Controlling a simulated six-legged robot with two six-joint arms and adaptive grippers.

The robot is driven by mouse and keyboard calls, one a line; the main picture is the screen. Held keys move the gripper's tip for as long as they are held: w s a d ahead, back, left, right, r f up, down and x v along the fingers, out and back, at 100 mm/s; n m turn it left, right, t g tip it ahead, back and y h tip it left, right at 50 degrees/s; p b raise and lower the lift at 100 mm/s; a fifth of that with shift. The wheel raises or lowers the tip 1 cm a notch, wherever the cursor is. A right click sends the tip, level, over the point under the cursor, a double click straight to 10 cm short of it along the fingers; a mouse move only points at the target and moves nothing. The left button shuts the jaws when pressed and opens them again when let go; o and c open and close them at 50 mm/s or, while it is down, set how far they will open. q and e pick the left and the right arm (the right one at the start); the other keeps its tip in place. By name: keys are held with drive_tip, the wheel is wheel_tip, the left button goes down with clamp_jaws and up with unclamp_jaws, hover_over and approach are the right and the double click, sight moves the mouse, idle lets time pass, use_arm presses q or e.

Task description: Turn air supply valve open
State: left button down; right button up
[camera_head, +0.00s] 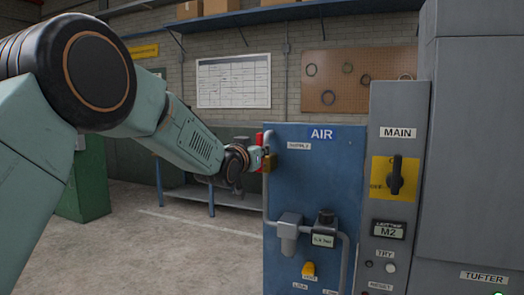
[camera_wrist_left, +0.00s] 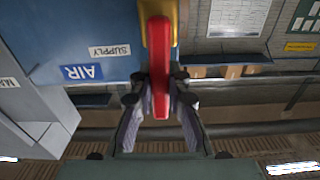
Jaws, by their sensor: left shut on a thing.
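The air supply valve is at the upper left edge of the blue AIR panel (camera_head: 318,185) in the head view. It has a red lever (camera_head: 259,138) and a brass-yellow body (camera_head: 268,163). In the left wrist view the red lever (camera_wrist_left: 160,60) runs down from the yellow body (camera_wrist_left: 146,40) and lies between my fingers. My left gripper (camera_wrist_left: 160,90) is shut on the lever. In the head view my left gripper (camera_head: 254,157) is at the valve, and its fingers are small and partly hidden. My right gripper is not in view.
A grey MAIN cabinet (camera_head: 398,250) with a black rotary switch (camera_head: 395,175) stands right of the panel. A regulator (camera_head: 324,228) and a yellow knob (camera_head: 308,269) sit lower on the panel. A workbench (camera_head: 200,195) is behind. The floor at left centre is clear.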

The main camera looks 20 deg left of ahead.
use_arm(q)
drive_tip(key=shift+a+r, duration=0.15)
drive_tip(key=shift+r, duration=0.15)
drive_tip(key=c, duration=1.6)
unclamp_jaws()
drive_tip(key=o, duration=0.3)
drive_tip(key=shift+f, duration=0.2)
drive_tip(key=shift+s, duration=0.1)
drive_tip(key=s, duration=1.2)
drive_tip(key=shift+a, duration=0.25)
drive_tip(key=shift+w, duration=0.15)
